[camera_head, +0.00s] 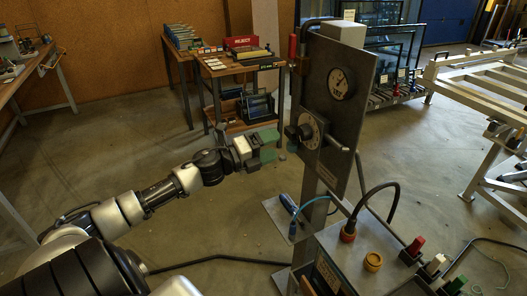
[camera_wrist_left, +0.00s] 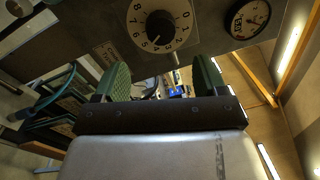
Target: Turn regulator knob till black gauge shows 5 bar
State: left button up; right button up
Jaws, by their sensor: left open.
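The regulator knob (camera_head: 305,132) is black and sits on a pale round number dial on the upright grey panel (camera_head: 349,121). The knob also shows in the left wrist view (camera_wrist_left: 159,27), its pointer towards the dial's lower left. The black-rimmed gauge (camera_head: 341,83) is above it on the panel and also shows in the left wrist view (camera_wrist_left: 247,18). Its pale face has a dark needle, too small to read surely. My left gripper (camera_head: 272,145) is open and empty, with green fingers, left of the knob and apart from it. My right gripper is not in view.
A red-handled lever (camera_head: 292,47) is at the panel's upper left. A shelf trolley (camera_head: 240,72) stands behind.

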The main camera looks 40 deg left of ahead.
pick_arm(q)
jog(key=shift+v, duration=0.9)
